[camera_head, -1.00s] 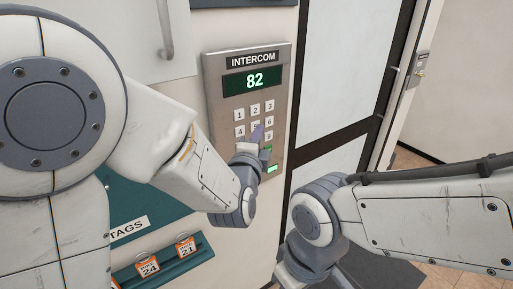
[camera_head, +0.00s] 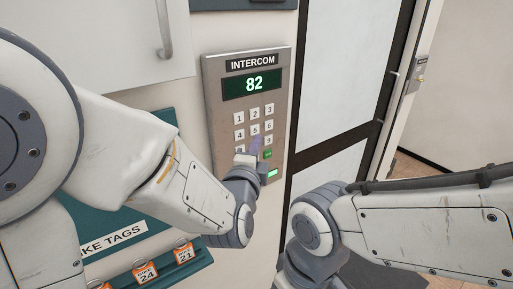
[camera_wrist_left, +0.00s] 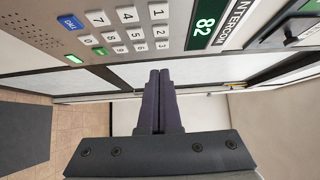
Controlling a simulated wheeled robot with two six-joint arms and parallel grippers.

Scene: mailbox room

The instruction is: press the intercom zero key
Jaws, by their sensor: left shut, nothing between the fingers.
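The intercom (camera_head: 216,80) is a grey metal panel on the wall, with a green display reading 82 (camera_head: 254,83). Its keypad shows white number keys, and a green key (camera_head: 268,153) is near the lower right. In the left wrist view the panel appears turned sideways; the zero key (camera_wrist_left: 87,40) shows left of the fingers (camera_wrist_left: 160,80). The fingertips look apart from that key. My right gripper is out of view.
A lit green indicator (camera_head: 272,174) is at the panel's lower right. A teal board with orange number tags (camera_head: 145,272) is at the lower left. A dark-framed glazed door (camera_head: 335,85) stands right of the intercom. My right forearm crosses the lower right.

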